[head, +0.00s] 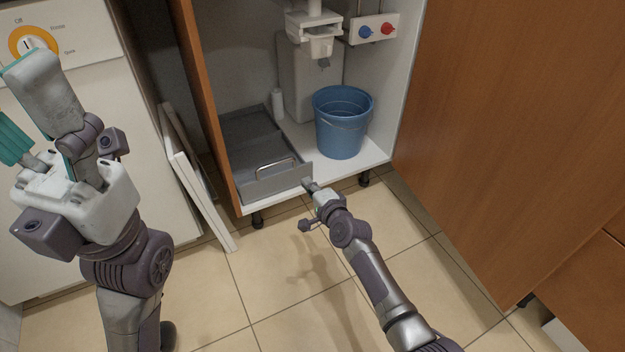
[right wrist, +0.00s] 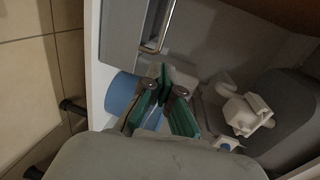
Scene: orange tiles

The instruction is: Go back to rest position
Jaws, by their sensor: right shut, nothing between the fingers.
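My right gripper (head: 309,185) is low at the front edge of the open cabinet, beside the right front corner of the grey drawer. In the right wrist view its green-lined fingers (right wrist: 164,75) are shut with nothing between them. My left gripper (head: 30,115) is raised at the left, in front of the white appliance. Its teal-lined fingers are spread apart and I see nothing held between them.
The grey drawer (head: 278,184) with a metal handle sits in the cabinet beside a blue bucket (head: 341,140). A wooden door (head: 490,120) stands at the right. A white panel (head: 197,180) leans at the left. The tiled floor (head: 285,300) in front has clear room.

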